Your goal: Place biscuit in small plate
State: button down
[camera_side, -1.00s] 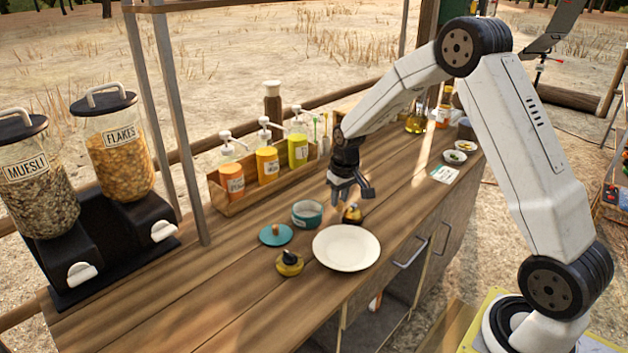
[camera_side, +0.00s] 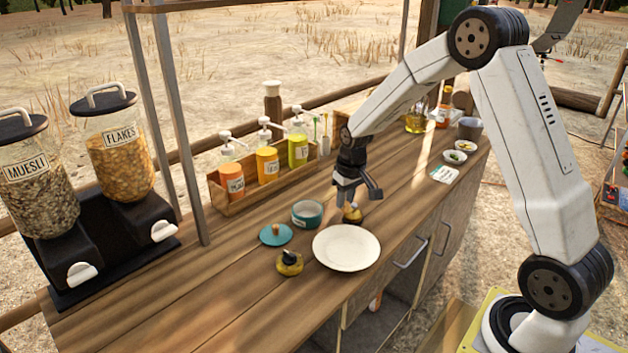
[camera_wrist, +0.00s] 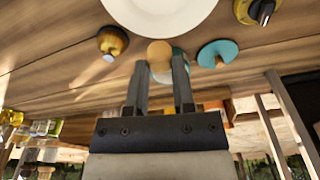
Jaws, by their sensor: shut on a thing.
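The small white plate (camera_side: 346,248) lies on the wooden counter and is empty. It also shows at the top of the wrist view (camera_wrist: 160,12). My gripper (camera_wrist: 159,62) is shut on the tan, round biscuit (camera_wrist: 159,50), which sits between its fingertips. In the side view my gripper (camera_side: 342,208) points down above the counter, just beyond the plate's far edge. The biscuit is too small to make out clearly there.
A yellow-and-black pot (camera_side: 352,214) stands close beside my gripper, and another (camera_side: 290,263) is left of the plate. A teal bowl (camera_side: 307,214) and its teal lid (camera_side: 275,234) lie nearby. A wooden bottle rack (camera_side: 260,186) stands behind. The front-left counter is clear.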

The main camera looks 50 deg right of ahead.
jog(key=s+a+m, duration=0.1)
jog(key=s+a, duration=0.1)
jog(key=s, duration=0.5)
jog(key=s+a+r+m, duration=0.1)
jog(key=s+a, duration=0.1)
jog(key=s, duration=0.6)
jog(key=shift+s, duration=0.3)
send_near(345, 250)
jog(key=shift+s+a+f, duration=0.3)
jog(key=shift+s+f, duration=0.15)
jog(key=shift+w+d+f, duration=0.15)
jog(key=shift+w+f, duration=0.35)
jog(key=shift+f, duration=0.1)
jog(key=shift+w+f, duration=0.15)
jog(key=shift+f, duration=0.05)
jog(key=shift+w+f, duration=0.1)
jog(key=shift+f, duration=1.5)
